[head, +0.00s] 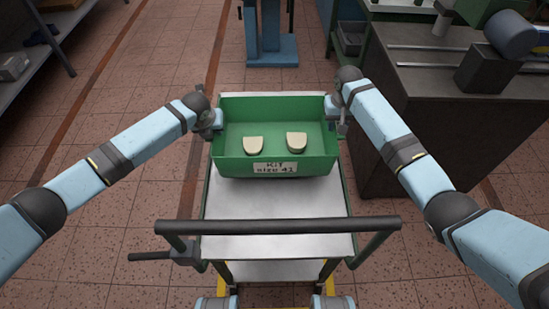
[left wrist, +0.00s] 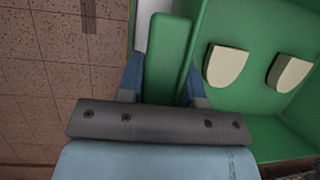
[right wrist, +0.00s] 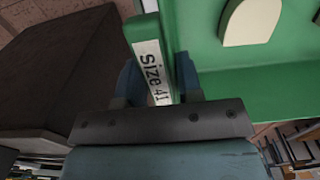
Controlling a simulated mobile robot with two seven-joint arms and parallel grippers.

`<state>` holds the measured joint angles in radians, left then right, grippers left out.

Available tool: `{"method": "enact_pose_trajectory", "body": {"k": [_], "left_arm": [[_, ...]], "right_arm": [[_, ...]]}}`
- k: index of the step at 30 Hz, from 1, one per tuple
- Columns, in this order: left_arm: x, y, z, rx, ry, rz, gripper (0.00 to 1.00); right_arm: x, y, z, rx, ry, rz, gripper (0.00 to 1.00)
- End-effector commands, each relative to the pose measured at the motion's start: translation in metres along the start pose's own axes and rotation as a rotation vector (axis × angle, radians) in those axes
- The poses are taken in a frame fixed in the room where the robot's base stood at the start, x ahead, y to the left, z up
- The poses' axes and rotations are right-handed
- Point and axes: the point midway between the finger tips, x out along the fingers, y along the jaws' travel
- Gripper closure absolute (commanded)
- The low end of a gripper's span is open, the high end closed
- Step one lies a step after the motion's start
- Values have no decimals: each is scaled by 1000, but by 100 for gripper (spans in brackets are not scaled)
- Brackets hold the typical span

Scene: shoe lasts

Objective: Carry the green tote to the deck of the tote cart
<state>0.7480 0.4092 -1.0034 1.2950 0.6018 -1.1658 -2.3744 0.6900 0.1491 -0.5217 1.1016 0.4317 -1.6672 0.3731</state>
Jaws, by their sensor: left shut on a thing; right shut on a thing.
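The green tote (head: 231,145) carries a "Kit size 41" label and holds two cream shoe lasts, a left one (head: 253,145) and a right one (head: 297,141). It is level over the far part of the tote cart's grey deck (head: 276,212); I cannot tell whether it touches the deck. My left gripper (head: 216,120) is shut on the tote's left wall (left wrist: 167,55). My right gripper (head: 335,109) is shut on its right wall, where a "Size 41" label (right wrist: 150,65) shows in the right wrist view.
The cart's dark push handle (head: 278,226) crosses the near end. A dark bench (head: 450,110) with metal rails stands close on the right. A blue machine stand (head: 271,45) is behind the tote. Shelving (head: 35,45) is at far left. Tiled floor is free on the left.

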Motion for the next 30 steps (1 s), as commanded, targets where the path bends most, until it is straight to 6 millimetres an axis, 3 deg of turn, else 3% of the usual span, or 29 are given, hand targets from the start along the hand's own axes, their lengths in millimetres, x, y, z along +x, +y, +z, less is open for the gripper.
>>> {"method": "enact_pose_trajectory", "body": {"k": [11,30], "left_arm": [[7,0,-2,-1,-2,-1,100],[45,3,-18,-1,-2,-1,100]], "right_arm": [[9,0,0,0,0,1,100],[50,0,0,0,0,1,100]]}}
